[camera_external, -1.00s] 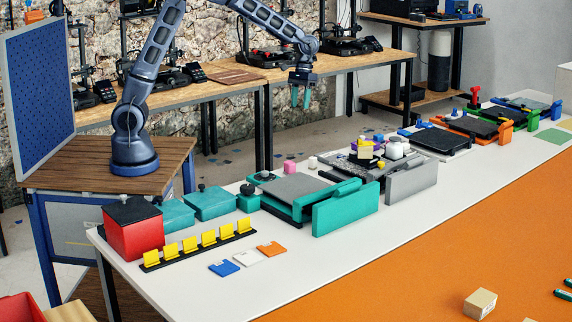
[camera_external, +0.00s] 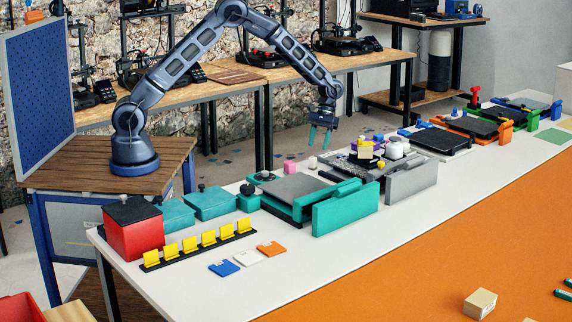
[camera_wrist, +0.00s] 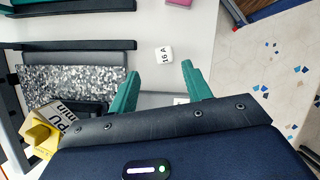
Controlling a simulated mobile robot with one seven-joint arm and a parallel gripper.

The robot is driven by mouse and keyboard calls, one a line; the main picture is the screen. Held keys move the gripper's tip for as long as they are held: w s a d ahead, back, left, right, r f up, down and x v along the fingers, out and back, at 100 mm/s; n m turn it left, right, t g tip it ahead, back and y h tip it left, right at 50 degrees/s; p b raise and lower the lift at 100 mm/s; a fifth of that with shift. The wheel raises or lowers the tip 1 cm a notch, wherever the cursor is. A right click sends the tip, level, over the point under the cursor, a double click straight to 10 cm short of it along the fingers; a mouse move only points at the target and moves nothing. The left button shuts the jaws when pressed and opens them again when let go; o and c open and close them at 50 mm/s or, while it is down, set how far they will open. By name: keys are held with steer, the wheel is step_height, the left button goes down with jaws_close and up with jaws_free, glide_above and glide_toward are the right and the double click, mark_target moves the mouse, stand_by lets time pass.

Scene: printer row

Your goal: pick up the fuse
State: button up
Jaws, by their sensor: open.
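The fuse (camera_wrist: 164,55) is a small white block marked "16 A" on the white table in the wrist view. It lies just beyond the fingertips, roughly in line with the gap between them. In the external view the fuse (camera_external: 312,162) is a small pale block behind the grey unit. My gripper (camera_external: 320,141) is open and empty, pointing down above the table's far edge, near the fuse and above it. In the wrist view my gripper (camera_wrist: 160,70) shows two teal fingers spread apart. Nothing covers the fuse there.
A pink block (camera_external: 290,167) is left of the fuse. The grey unit (camera_external: 410,181) carries a yellow-and-white box (camera_external: 366,152) and small jars. The teal unit (camera_external: 345,208) stands nearer. In the wrist view, a speckled plate (camera_wrist: 70,85) lies left and floor right.

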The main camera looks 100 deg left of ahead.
mark_target(314, 157)
steer(key=x, duration=0.3)
steer(key=shift+s+a+x, duration=0.15)
steer(key=shift+x, duration=1.1)
steer(key=shift+s+a+x, duration=0.1)
steer(key=shift+s+x, duration=0.05)
steer(key=shift+x, duration=1.15)
steer(key=shift+c, duration=0.4)
steer(key=c, duration=1)
